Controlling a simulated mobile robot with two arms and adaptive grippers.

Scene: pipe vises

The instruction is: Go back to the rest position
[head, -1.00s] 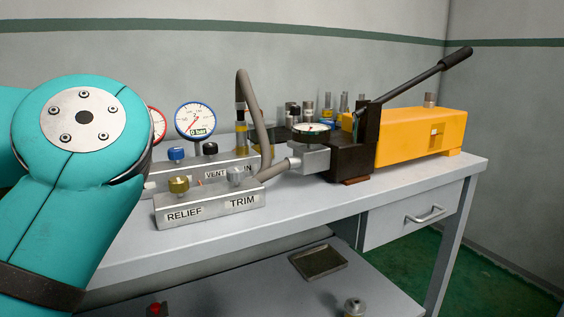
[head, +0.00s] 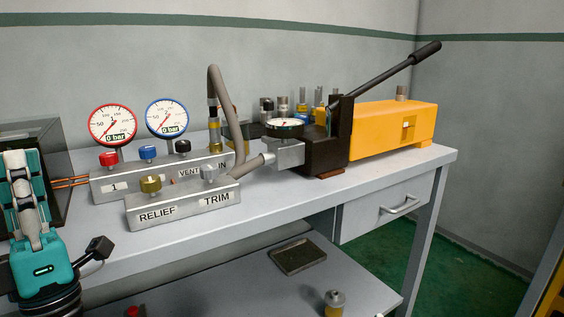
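My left gripper (head: 32,205) is at the left edge of the head view, in front of the bench's front left part. It is teal with grey finger links pointing up. Its fingertips are not clear enough to tell whether it is open or shut. I see nothing held in it. My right gripper is not in view. The grey bench (head: 290,222) carries a valve block marked RELIEF and TRIM (head: 183,205), with a brass knob (head: 150,184) and a silver knob (head: 209,172).
A second block (head: 112,187) with red, blue and black knobs stands behind, under two gauges reading 0 bar. A yellow hand pump (head: 390,128) with a raised black lever (head: 395,70) stands at right. A dark-framed box (head: 62,170) is at left. A lower shelf holds a tray (head: 298,256).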

